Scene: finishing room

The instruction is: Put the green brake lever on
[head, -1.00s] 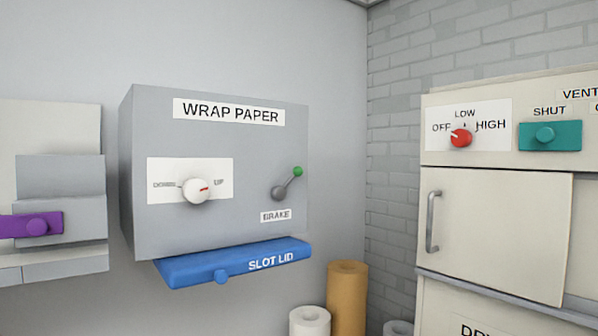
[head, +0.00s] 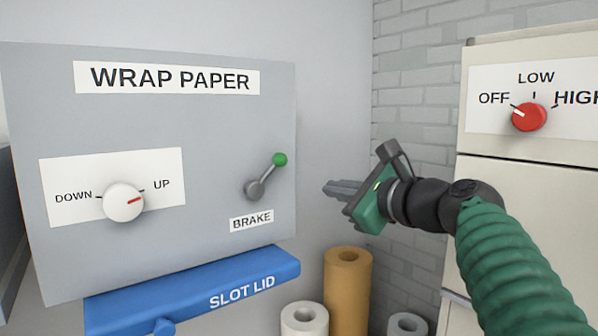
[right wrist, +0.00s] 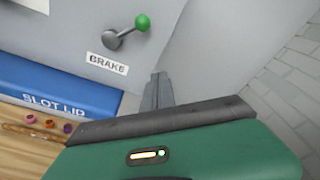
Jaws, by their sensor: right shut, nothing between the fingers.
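The brake lever (head: 267,174) is a grey lever with a green ball at its tip, on the front of the grey wrap paper box (head: 150,130). It tilts up and to the right, above the BRAKE label (head: 251,220). It also shows at the top of the right wrist view (right wrist: 127,32). My right gripper (head: 330,188) is shut and empty, to the right of the lever and apart from it. Its closed fingers show in the right wrist view (right wrist: 157,90), below and right of the lever. My left gripper is not in view.
A white dial (head: 123,202) marked DOWN and UP is left of the lever. The blue slot lid (head: 190,288) juts out below the box. Paper rolls (head: 347,290) stand below my right arm. A cream cabinet with a red dial (head: 529,117) is on the right.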

